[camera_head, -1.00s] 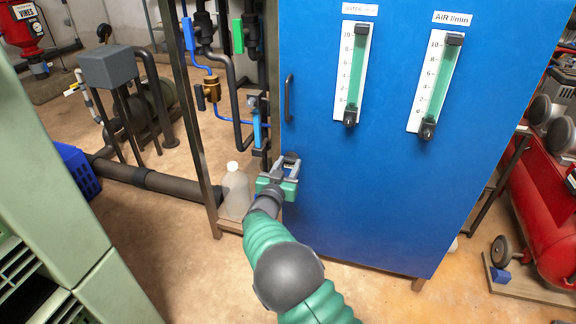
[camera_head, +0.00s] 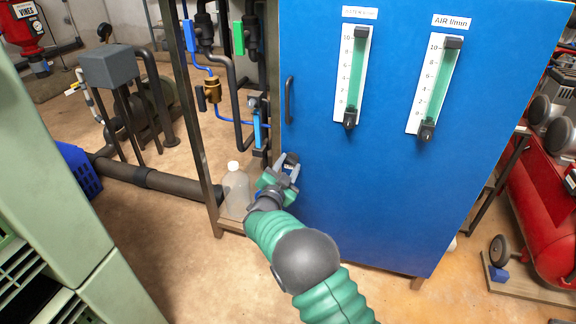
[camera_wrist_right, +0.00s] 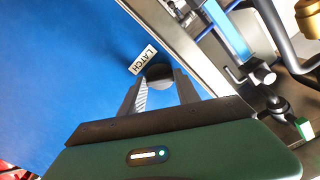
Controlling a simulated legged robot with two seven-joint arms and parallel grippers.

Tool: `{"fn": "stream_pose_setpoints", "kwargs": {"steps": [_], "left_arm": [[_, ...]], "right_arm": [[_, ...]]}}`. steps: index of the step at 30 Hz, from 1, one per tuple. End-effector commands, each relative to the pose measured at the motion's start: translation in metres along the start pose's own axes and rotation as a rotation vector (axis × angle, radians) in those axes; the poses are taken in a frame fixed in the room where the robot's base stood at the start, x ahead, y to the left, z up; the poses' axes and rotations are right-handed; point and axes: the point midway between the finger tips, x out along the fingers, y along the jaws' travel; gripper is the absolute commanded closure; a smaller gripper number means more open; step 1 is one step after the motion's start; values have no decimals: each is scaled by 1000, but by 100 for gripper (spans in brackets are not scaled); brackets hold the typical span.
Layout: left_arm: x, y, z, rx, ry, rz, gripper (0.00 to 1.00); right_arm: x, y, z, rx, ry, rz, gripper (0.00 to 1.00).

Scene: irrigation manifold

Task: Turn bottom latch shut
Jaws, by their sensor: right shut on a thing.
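The bottom latch (camera_wrist_right: 159,74) shows in the right wrist view as a dark rounded knob at the blue door's edge, beside a white label reading LATCH (camera_wrist_right: 143,60). My right gripper (camera_head: 287,166) is at the lower left edge of the blue cabinet door (camera_head: 370,190) in the head view. In the right wrist view its fingers (camera_wrist_right: 160,88) are shut on the latch, one on each side. In the head view the gripper largely hides the latch. My left gripper is not in view.
A black door handle (camera_head: 289,100) stands out above my right gripper. A translucent bottle (camera_head: 235,190) stands left of it on a low shelf. Pipes and valves (camera_head: 212,90) fill the open frame to the left. A red compressor (camera_head: 540,200) is at right.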

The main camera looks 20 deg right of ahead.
Motion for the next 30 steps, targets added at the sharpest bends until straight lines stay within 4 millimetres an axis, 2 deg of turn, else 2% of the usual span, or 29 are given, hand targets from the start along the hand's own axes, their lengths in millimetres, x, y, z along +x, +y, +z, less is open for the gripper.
{"fn": "stream_pose_setpoints", "kwargs": {"steps": [18,30], "left_arm": [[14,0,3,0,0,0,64],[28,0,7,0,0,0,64]], "right_arm": [[0,2,2,583,0,2,100],[1,3,2,881,1,3,100]]}}
